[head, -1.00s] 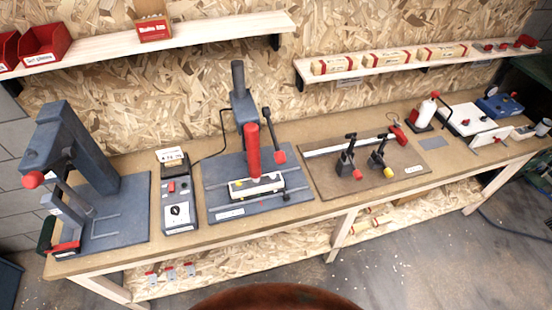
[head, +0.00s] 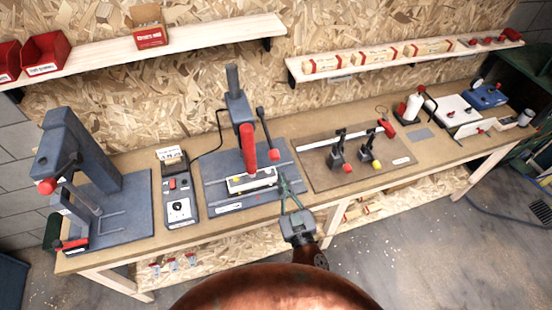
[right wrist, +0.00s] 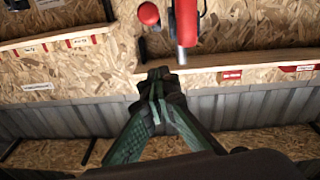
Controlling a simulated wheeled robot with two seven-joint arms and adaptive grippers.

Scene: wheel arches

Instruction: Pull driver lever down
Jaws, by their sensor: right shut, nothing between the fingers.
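The red driver (head: 247,148) stands upright on its grey stand in the middle of the bench. Beside it, a dark lever (head: 266,132) slants down to a red knob (head: 275,155) at its right. My right gripper (head: 284,182) is shut and empty, in front of the stand and below the knob in the picture. My left gripper is not in view.
A grey press (head: 75,150) with its own red knob stands at the left, next to a control box (head: 179,208). A plate with two small clamps (head: 337,155) lies to the right. Shelves (head: 200,42) hang behind. The floor in front of the bench is open.

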